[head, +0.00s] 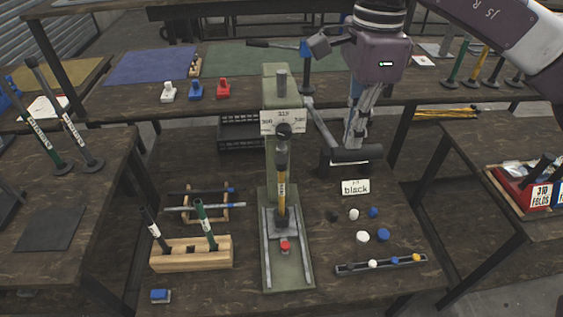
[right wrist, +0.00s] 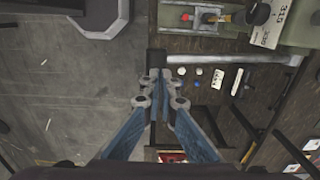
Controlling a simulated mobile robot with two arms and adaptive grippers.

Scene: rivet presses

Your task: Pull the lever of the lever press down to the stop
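The lever press (head: 268,165) stands in the middle of the near table, with a green column and a white scale plate (head: 283,121). A grey lever arm (head: 323,124) slopes down from its right side toward the camera and ends in a black crosswise handle (head: 370,155). My right gripper (head: 350,146) points down at this handle. In the right wrist view its fingers (right wrist: 158,80) are close together over the black handle (right wrist: 157,56), next to the silver lever arm (right wrist: 210,58). They appear shut and touching or just above the handle, not clearly around it. My left gripper is out of view.
A wooden holder (head: 190,254) with upright tools stands left of the press. Another table with colored mats (head: 150,66) is behind.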

